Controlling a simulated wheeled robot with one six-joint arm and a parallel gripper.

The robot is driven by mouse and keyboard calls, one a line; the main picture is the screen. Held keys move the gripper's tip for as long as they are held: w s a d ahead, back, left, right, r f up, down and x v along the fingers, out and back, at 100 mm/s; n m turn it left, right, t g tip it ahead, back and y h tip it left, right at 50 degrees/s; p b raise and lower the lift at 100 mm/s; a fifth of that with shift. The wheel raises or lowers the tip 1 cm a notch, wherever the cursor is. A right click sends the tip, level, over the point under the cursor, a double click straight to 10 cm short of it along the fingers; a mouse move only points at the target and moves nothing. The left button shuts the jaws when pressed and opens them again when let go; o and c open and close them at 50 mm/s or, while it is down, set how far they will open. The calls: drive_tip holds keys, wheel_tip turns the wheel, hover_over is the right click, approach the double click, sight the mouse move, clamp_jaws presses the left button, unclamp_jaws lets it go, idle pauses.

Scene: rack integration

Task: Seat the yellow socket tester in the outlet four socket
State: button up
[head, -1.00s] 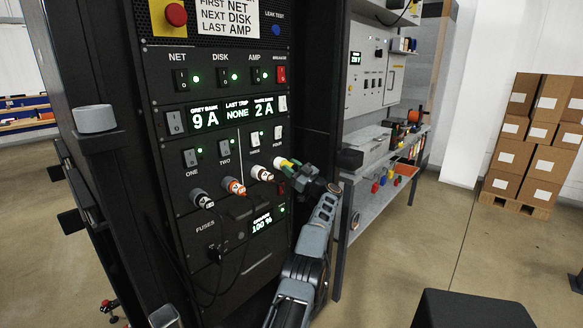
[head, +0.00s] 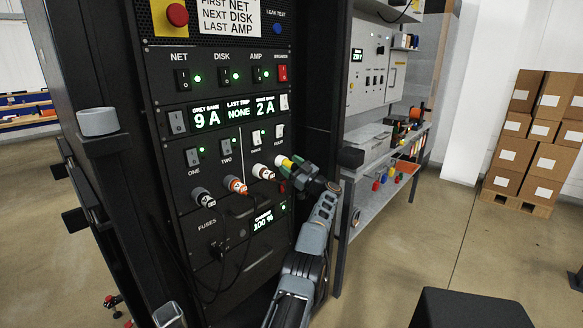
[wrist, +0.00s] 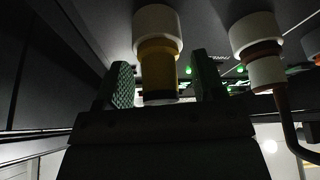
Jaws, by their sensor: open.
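The yellow socket tester (head: 287,163) sticks out of the rack face below the FOUR switch, at the right end of the outlet row. The wrist view shows its yellow body (wrist: 158,75) below a white collar, with a dark end toward me. The outlet four socket is hidden behind it, so I cannot tell how deep it sits. My gripper (wrist: 162,70) is open, with one green-grey finger on each side of the tester and a gap visible on both sides. In the head view my gripper (head: 301,172) is at the tester's outer end.
A white and brown plug (head: 262,172) is close on the left at outlet three. An orange plug (head: 236,186) and a black and white plug (head: 203,197) sit further left. A cabled plug (head: 217,247) is lower down. A workbench (head: 385,180) stands right of the rack.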

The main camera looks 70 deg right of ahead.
drive_tip(key=shift+s+f, duration=0.1)
drive_tip(key=shift+s+f+b, duration=0.15)
drive_tip(key=shift+s+b, duration=0.05)
drive_tip(key=shift+b, duration=0.25)
drive_tip(key=b+v, duration=0.4)
drive_tip(key=v, duration=0.9)
drive_tip(key=shift+a, duration=0.1)
